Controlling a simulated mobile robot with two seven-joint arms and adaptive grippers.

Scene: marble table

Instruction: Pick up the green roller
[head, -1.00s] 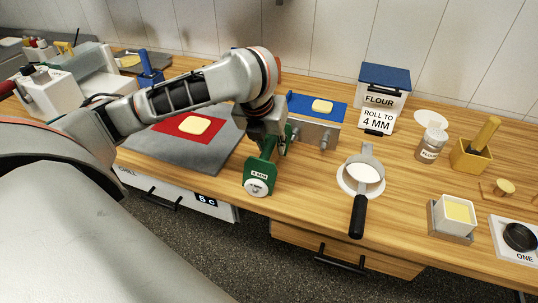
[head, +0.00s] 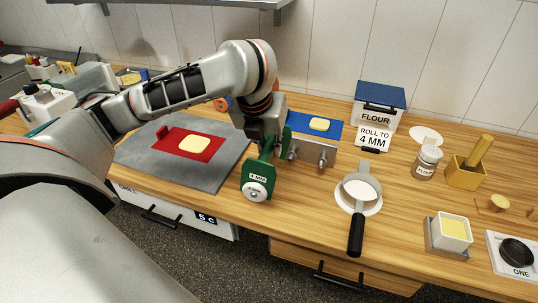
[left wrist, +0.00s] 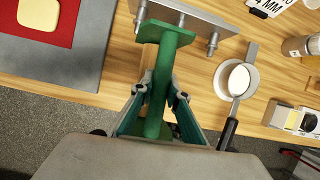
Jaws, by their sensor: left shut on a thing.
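My right gripper is not in view.
A metal rack with pegs (head: 313,152) is just right of the roller. A grey slab (head: 215,175) with a red mat (head: 170,146) lies left. A sieve or pan (head: 357,222) with a black handle, a flour bin (head: 384,98) and a "ROLL TO 4 MM" sign (head: 372,136) are to the right.

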